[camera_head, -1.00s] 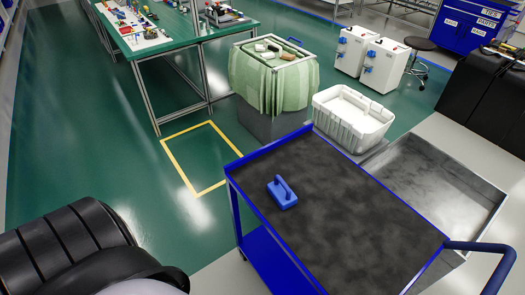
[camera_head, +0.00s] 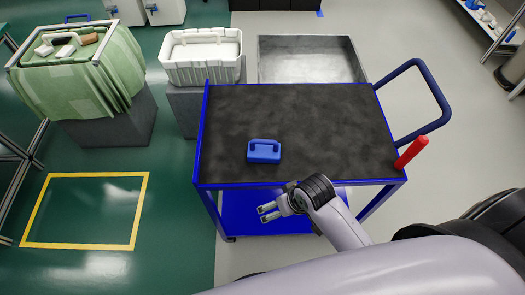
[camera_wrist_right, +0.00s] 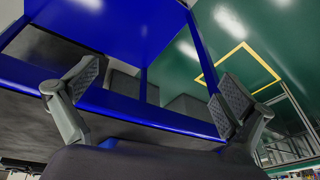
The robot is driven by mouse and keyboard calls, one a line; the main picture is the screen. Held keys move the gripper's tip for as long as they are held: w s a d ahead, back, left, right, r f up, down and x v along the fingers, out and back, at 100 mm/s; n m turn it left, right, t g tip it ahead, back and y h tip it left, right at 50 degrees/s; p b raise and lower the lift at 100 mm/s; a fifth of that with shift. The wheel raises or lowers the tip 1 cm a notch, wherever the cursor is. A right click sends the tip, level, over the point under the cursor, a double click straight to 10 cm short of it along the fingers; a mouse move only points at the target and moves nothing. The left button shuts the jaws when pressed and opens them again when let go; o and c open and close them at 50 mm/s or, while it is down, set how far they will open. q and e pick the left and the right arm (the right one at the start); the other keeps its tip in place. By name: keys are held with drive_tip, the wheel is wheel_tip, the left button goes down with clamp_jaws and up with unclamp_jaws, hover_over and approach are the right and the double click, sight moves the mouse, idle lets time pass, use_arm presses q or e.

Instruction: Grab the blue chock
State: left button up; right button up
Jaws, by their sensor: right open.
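The blue chock (camera_head: 264,153) lies on the black top of the blue cart (camera_head: 330,130), left of its middle and close to the front edge. It has a raised handle. My right gripper (camera_head: 263,213) is in front of the cart's near edge, below and apart from the chock, with its fingers pointing left. It is open and empty. In the right wrist view its two fingers (camera_wrist_right: 158,92) stand wide apart, with the cart's blue rail (camera_wrist_right: 150,108) behind them. My left gripper is not in view.
The cart has a blue push handle (camera_head: 440,100) and a red grip (camera_head: 411,152) at the right. A white crate (camera_head: 203,72), a grey metal tray (camera_head: 310,62) and a green-draped bin (camera_head: 75,85) stand behind or left. The cart top around the chock is clear.

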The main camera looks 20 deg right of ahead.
drive_tip(key=w+a+r+y, duration=0.1)
drive_tip(key=w+a+r, duration=0.2)
drive_tip(key=r, duration=0.3)
drive_tip(key=w+a+r, duration=0.3)
drive_tip(key=r, duration=0.3)
drive_tip(key=w+d+r+m+g+h, duration=0.25)
drive_tip(key=w+d+r+m, duration=0.25)
drive_tip(key=w+r, duration=0.4)
hover_over(264, 150)
drive_tip(key=shift+t+h, duration=0.45)
drive_tip(key=f, duration=1.1)
drive_tip(key=shift+s+a+f, duration=0.1)
drive_tip(key=shift+s+f, duration=0.2)
drive_tip(key=shift+w+d+f+p, duration=0.1)
drive_tip(key=shift+w+f+p, duration=0.1)
drive_tip(key=shift+f, duration=1.2)
drive_tip(key=shift+w+d+f+p, duration=0.1)
drive_tip(key=shift+w+f+p, duration=0.1)
drive_tip(key=shift+f, duration=1.15)
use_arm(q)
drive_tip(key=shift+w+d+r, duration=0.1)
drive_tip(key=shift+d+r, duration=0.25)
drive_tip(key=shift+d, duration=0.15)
use_arm(e)
drive_tip(key=c, duration=1.2)
